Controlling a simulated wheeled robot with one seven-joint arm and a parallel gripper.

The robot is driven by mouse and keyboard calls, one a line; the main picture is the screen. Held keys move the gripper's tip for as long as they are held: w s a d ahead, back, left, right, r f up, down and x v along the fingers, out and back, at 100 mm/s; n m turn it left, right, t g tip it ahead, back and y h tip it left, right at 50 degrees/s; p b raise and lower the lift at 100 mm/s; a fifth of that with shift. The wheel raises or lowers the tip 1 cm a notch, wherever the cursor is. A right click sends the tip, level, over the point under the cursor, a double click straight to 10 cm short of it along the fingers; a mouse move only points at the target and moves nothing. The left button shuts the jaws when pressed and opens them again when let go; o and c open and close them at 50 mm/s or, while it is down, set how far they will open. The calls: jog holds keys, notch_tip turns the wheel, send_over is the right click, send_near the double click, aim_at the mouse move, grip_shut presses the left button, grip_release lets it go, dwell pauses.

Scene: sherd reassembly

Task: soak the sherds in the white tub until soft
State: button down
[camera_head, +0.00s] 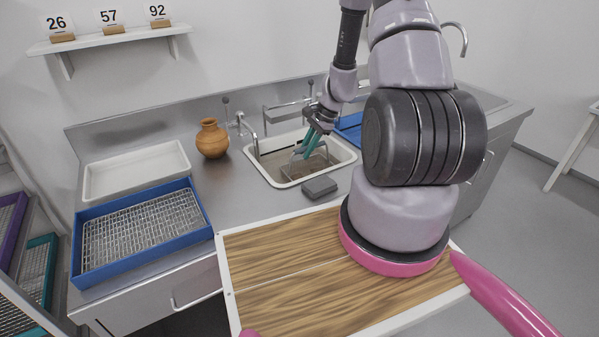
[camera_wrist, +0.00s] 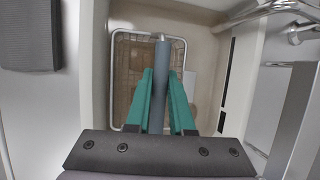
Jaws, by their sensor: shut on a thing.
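The white tub (camera_head: 338,148) stands at the counter by a tap, and its pale inner wall (camera_wrist: 212,22) fills the wrist view. A wire basket (camera_head: 300,157) is inside its walls; its rim also shows in the wrist view (camera_wrist: 117,75). Brownish shapes (camera_wrist: 127,90) show through the wires, but I cannot make out separate sherds or the water level. My gripper (camera_head: 309,148), with green fingers, points down over the tub. In the wrist view my gripper (camera_wrist: 160,85) is shut on a grey bar (camera_wrist: 161,60), which looks like the basket's handle. The fingers hide part of the basket.
A grey block (camera_head: 320,187) lies on the counter before the tub. Taps (camera_head: 241,124) stand behind it. A clay jar (camera_head: 212,139), white tray (camera_head: 137,170) and blue-framed rack (camera_head: 143,228) are to the left. A wooden-topped board (camera_head: 300,285) is in front, its top clear.

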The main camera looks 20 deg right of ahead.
notch_tip(320, 180, up, 14)
jog(key=shift+f, duration=0.2)
dwell(1.8)
dwell(1.7)
jog(key=shift+r, duration=2.5)
